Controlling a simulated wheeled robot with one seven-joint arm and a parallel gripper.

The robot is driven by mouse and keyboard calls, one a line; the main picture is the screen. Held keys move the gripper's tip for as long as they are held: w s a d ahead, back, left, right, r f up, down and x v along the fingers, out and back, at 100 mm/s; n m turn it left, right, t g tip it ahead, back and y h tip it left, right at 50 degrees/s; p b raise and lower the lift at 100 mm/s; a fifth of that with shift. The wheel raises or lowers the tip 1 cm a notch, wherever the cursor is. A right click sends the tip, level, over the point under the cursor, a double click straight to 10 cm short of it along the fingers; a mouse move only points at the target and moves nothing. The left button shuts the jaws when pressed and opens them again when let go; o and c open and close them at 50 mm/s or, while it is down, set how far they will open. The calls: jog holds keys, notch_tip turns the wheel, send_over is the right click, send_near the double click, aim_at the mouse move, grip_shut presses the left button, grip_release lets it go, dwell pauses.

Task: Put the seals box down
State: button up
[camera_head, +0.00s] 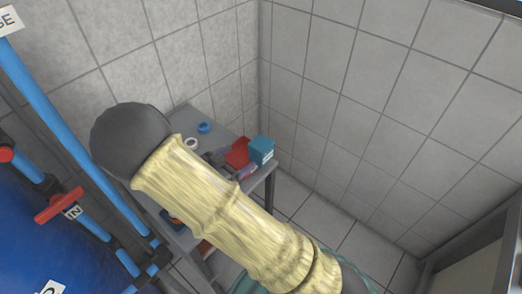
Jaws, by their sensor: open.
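A small teal-blue box (261,150), which looks like the seals box, stands on the grey table (200,118) near its right corner. Light marks show on its side, too small to read. It appears upright and rests on the tabletop. My arm, in a yellow sleeve with a dark round joint, crosses in front of the table and hides much of it. I cannot make out my gripper; nothing in view is clearly its fingers.
A red item (238,151) sits just left of the box. A blue ring (204,127) and a white ring (191,143) lie farther back. Grey and purple shapes beside my arm are unclear. Tiled walls enclose the corner; blue pipes (60,125) with a red valve handle (61,205) stand left.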

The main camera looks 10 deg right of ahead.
jog(key=p, duration=0.1)
send_near(265, 140)
jog(key=x, duration=0.2)
jog(key=f+x, duration=0.1)
jog(key=x, duration=0.2)
jog(key=shift+a, duration=0.1)
jog(key=shift+w+d+p, duration=0.25)
jog(key=shift+d+p, duration=0.15)
jog(key=shift+p, duration=0.05)
jog(key=p+x, duration=0.1)
jog(key=x, duration=0.3)
jog(key=shift+w+f, duration=0.1)
jog(key=shift+w, duration=0.1)
jog(key=c, duration=1.2)
jog(key=shift+c, duration=0.2)
